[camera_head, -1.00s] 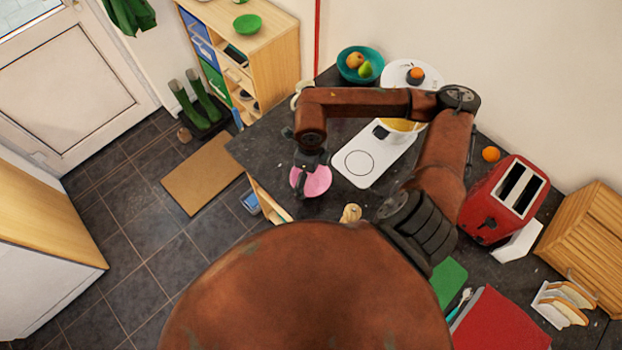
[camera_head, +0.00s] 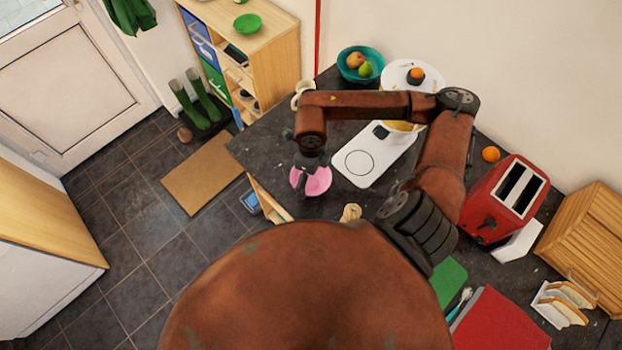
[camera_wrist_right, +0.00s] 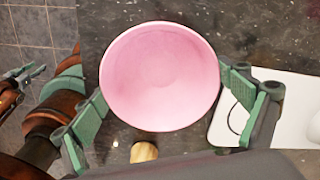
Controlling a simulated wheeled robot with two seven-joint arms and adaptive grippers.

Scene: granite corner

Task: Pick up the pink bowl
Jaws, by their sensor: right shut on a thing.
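The pink bowl (camera_head: 320,183) is near the left edge of the dark counter in the head view. My right gripper (camera_head: 307,180) is right over it and hides part of it. In the right wrist view the bowl (camera_wrist_right: 160,78) sits between the two green-padded fingers of my right gripper (camera_wrist_right: 165,105), one on each side, touching its outside. The gripper is shut on the bowl. I cannot tell if the bowl is clear of the counter. At the left edge of the wrist view, what looks like my left gripper (camera_wrist_right: 22,74) shows partly.
A white hob plate (camera_head: 362,163) lies right of the bowl. A wooden item (camera_head: 351,212) stands close in front. A cream mug (camera_head: 303,92) and a teal fruit bowl (camera_head: 348,72) are behind. A red toaster (camera_head: 490,215) stands to the right.

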